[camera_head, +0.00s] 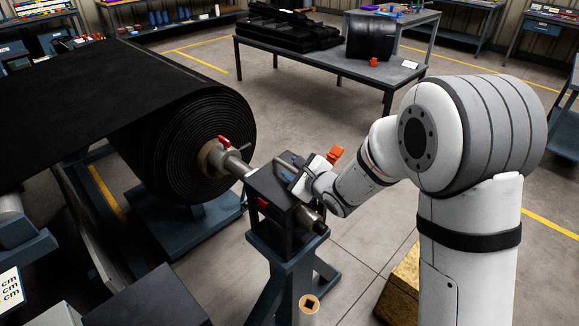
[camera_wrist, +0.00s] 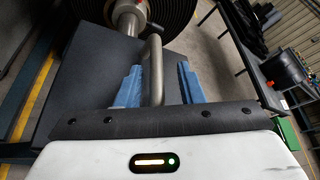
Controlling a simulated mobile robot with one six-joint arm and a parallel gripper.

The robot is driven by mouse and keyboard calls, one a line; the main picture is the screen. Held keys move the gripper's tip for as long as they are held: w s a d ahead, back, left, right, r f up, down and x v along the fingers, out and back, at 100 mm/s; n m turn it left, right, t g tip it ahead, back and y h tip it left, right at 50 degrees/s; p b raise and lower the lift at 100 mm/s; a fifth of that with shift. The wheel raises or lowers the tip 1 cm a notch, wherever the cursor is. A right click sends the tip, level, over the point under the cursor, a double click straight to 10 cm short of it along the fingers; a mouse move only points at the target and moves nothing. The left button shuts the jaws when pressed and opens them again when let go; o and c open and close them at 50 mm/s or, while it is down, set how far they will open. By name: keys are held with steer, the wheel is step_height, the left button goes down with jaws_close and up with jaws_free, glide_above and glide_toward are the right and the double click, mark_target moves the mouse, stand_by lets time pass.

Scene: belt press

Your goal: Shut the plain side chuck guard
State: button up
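The dark chuck guard (camera_head: 270,188) is on top of the blue-grey stand at the near end of the roll's shaft. In the wrist view its flat dark plate (camera_wrist: 95,75) fills the left and middle. A bent metal bar handle (camera_wrist: 152,68) rises from it. My gripper (camera_head: 292,172) is at the guard. Its two blue fingers (camera_wrist: 160,86) stand apart on either side of the handle, with a gap showing at the right finger. I cannot tell whether the guard is fully down; my wrist hides part of it in the head view.
The black belt roll (camera_head: 190,140) sits left, its steel shaft (camera_head: 237,166) entering the stand (camera_head: 288,262). An orange piece (camera_head: 335,153) shows behind my wrist. A table (camera_head: 345,60) with black goods stands behind. Open floor (camera_head: 365,240) lies right of the stand.

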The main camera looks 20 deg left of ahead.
steer(key=v, duration=0.5)
steer(key=shift+s+d+r, duration=0.15)
steer(key=shift+s+d, duration=0.05)
steer(key=shift+d, duration=0.1)
